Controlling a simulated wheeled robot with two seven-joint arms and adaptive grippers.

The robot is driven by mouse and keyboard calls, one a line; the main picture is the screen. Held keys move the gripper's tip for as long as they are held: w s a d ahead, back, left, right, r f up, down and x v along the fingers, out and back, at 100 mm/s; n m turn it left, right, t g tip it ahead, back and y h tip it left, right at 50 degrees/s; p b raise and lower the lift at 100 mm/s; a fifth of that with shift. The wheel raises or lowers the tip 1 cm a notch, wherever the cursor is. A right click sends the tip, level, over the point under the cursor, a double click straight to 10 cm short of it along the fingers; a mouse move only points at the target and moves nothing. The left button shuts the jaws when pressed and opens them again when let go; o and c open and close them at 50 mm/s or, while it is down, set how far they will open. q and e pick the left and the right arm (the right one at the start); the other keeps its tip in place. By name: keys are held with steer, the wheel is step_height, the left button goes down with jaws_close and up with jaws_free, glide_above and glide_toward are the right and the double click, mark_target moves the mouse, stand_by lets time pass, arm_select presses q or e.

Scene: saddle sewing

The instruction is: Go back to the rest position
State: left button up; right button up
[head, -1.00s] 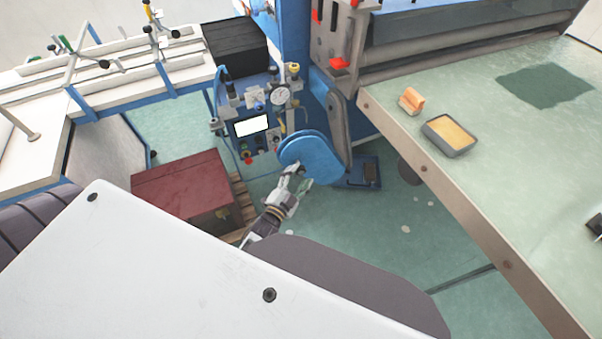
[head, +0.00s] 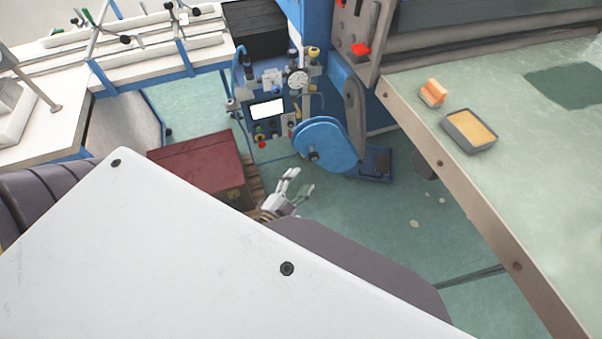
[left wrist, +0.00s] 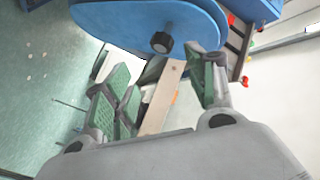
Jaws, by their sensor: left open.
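My left gripper (head: 298,188) is in the head view, just past the dark edge of my own body, above the green floor. In the left wrist view its two green-padded fingers (left wrist: 160,92) are spread apart with nothing between them. The blue round wheel guard (head: 325,145) with a dark knob (head: 313,156) is beyond the gripper and apart from it. The guard and its knob (left wrist: 161,42) also show at the top of the left wrist view. My right gripper is not in view.
A control panel (head: 267,112) with a white screen stands behind the gripper. A dark red box (head: 198,168) sits on a pallet to the left. A green-topped table (head: 540,150) with a sponge (head: 433,92) and a tray (head: 493,139) is on the right. Open floor (head: 390,225) lies between.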

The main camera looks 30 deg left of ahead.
arm_select(q)
steer(key=shift+s, duration=0.1)
stand_by(0.6)
steer(key=s+d+f+n+g, duration=0.1)
steer(key=s+f+g, duration=0.2)
steer(key=f, duration=0.7)
steer(key=s+f+n+g, duration=0.2)
steer(key=s+f, duration=0.1)
steer(key=f, duration=0.8)
steer(key=s+d+f+n+g, duration=0.1)
steer(key=s+f+g, duration=0.25)
steer(key=f, duration=0.65)
steer(key=s+a+f+n+g, duration=0.1)
steer(key=s+a+f+g, duration=0.3)
steer(key=s+f, duration=0.4)
steer(key=s+a+f+n+g+y, duration=0.1)
steer(key=s+a+f+g, duration=0.3)
steer(key=s+f, duration=0.5)
steer(key=s+a+n, duration=0.1)
steer(key=s+a, duration=0.1)
steer(key=s, duration=0.3)
steer(key=shift+f+y, duration=0.25)
steer(key=shift+y, duration=0.05)
